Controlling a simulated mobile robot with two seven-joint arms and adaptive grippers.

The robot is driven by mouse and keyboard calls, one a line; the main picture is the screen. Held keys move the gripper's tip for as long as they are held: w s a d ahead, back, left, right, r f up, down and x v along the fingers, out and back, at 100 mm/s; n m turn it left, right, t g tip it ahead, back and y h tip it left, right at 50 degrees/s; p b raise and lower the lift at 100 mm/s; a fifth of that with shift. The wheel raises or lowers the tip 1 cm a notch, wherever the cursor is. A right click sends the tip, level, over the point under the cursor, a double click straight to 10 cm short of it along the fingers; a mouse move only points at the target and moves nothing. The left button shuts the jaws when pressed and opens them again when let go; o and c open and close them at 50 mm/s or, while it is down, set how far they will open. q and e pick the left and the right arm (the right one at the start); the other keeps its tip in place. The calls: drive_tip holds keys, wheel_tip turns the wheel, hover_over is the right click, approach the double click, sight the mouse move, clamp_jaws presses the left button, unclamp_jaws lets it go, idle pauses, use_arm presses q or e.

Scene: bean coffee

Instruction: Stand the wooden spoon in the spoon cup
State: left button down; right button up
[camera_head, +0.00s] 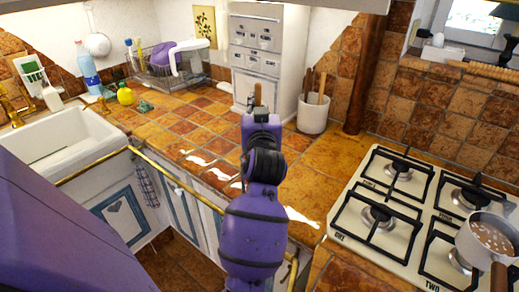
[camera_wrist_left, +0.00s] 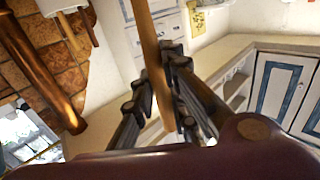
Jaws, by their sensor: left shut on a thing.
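The wooden spoon (camera_wrist_left: 147,45) is a pale brown stick between the fingers of my left gripper (camera_wrist_left: 160,92) in the left wrist view. My left gripper (camera_head: 262,118) is shut on it above the tiled counter in the head view, where only a short upright piece of the spoon (camera_head: 258,93) shows above the fingers. The spoon's other end is hidden. The white spoon cup (camera_head: 312,116) stands upright on the counter, to the right of my gripper and apart from it, with wooden utensils (camera_head: 323,86) in it. My right gripper is not in view.
A white drawer cabinet (camera_head: 262,60) stands behind the gripper. A wooden post (camera_head: 364,80) rises right of the cup. The gas hob (camera_head: 385,205) with a pan (camera_head: 488,238) is at the right. The sink (camera_head: 60,142) and dish rack (camera_head: 165,78) are at the left.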

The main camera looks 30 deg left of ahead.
use_arm(q)
wheel_tip(320, 180, down, 6)
drive_tip(key=shift+f+b, duration=0.1)
drive_tip(key=shift+b, duration=0.2)
drive_tip(key=shift+f, duration=0.3)
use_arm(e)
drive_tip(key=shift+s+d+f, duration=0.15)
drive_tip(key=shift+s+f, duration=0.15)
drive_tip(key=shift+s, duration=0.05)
use_arm(q)
drive_tip(key=shift+f, duration=0.25)
drive_tip(key=c, duration=1.8)
unclamp_jaws()
drive_tip(key=shift+o, duration=0.2)
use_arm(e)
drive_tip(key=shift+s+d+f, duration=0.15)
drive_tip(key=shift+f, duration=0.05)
use_arm(q)
drive_tip(key=shift+r, duration=0.1)
